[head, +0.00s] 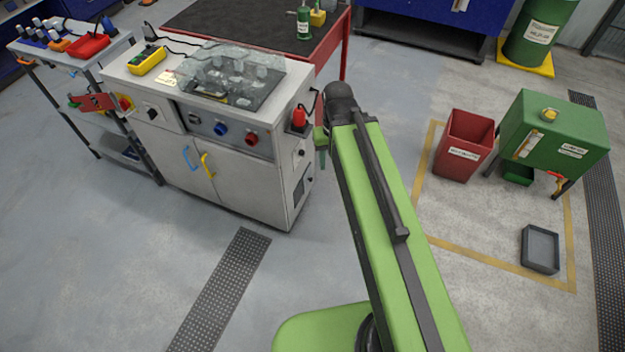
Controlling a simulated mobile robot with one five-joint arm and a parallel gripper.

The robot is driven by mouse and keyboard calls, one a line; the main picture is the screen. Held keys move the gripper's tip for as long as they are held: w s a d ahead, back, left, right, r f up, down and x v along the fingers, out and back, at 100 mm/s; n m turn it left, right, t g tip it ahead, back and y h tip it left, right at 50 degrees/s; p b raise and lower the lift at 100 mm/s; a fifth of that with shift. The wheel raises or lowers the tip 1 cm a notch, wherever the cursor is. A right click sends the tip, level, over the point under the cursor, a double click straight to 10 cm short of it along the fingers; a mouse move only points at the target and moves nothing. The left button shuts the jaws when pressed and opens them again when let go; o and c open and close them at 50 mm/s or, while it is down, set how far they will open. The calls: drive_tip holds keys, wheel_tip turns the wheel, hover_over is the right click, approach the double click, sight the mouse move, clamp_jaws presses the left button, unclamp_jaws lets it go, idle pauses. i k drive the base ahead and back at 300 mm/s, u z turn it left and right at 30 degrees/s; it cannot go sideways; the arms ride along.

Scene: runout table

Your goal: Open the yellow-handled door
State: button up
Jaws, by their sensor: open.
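The white machine cabinet (290,190) has two closed front doors. The yellow handle (207,166) is on the right door (245,188), close to the seam between the doors. A blue handle (189,158) is just to its left on the other door. My gripper (321,158) shows only partly at the end of my green arm, beside the cabinet's right side. It is open, to the right of the yellow handle and well apart from it. The arm hides part of the gripper.
A tool cart (88,62) stands left of the cabinet. A red-edged table (345,50) is behind it. A red bin (464,145), a green tank (550,135) and a grey tray (540,250) are on the right. The floor before the doors is clear, with a flat grate (222,290).

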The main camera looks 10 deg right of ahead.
sight(249, 186)
drive_tip(key=u, duration=1.55)
drive_tip(key=i, duration=1)
drive_tip(key=u, duration=1.4)
drive_tip(key=k, duration=0.9)
drive_tip(key=z, duration=0.1)
drive_tip(key=i, duration=0.65)
drive_tip(key=u, duration=0.05)
